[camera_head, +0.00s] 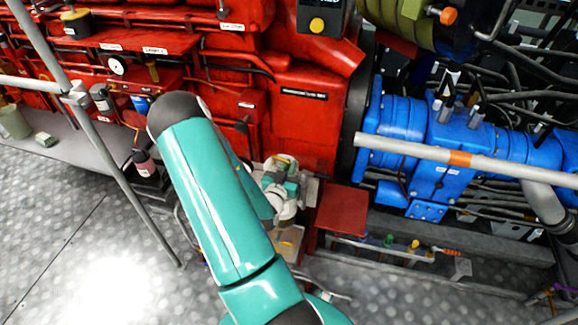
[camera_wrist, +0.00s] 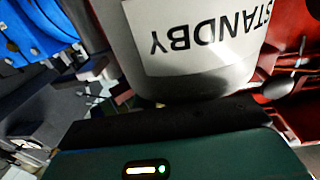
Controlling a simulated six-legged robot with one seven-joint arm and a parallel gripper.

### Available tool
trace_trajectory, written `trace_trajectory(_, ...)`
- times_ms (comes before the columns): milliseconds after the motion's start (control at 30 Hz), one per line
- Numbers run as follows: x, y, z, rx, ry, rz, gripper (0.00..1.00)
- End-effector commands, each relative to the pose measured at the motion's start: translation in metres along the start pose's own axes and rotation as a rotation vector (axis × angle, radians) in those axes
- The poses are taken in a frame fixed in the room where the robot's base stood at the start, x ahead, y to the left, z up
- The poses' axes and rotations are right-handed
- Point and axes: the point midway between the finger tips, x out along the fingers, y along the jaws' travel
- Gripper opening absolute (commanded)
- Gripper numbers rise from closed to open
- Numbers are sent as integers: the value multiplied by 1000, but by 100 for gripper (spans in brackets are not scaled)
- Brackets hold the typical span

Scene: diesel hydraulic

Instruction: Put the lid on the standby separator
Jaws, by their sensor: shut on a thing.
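The standby separator is a pale grey cylinder with a white STANDBY label (camera_wrist: 200,45). It fills the upper middle of the wrist view, the lettering upside down, its rounded end close to my gripper. My gripper (camera_wrist: 170,125) shows as a dark bar and a green housing with a lit strip across the bottom of the wrist view. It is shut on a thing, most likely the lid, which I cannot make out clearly. In the head view my gripper (camera_head: 285,190) is partly behind my arm, among pale round parts by the red machine. Contact between lid and separator is hidden.
A red engine (camera_head: 300,100) stands directly behind. A blue cylindrical machine (camera_head: 430,140) is at the right, with a pale rail (camera_head: 480,163) in front. A red flat box (camera_head: 341,210) stands just right of the gripper. A grey post (camera_head: 110,150) crosses the left. Metal floor (camera_head: 80,220) is clear.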

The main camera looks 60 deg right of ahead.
Motion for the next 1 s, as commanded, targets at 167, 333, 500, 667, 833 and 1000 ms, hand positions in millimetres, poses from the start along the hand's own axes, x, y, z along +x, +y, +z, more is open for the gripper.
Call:
trace_trajectory(167,0,0,0,1,1,-1,0)
trace_trajectory(333,0,0,0,1,1,0,0)
trace_trajectory(500,0,0,2,0,1,0,0)
trace_trajectory(667,0,0,4,0,1,0,0)
trace_trajectory(833,0,0,6,0,1,0,0)
trace_trajectory(1000,0,0,8,0,1,0,0)
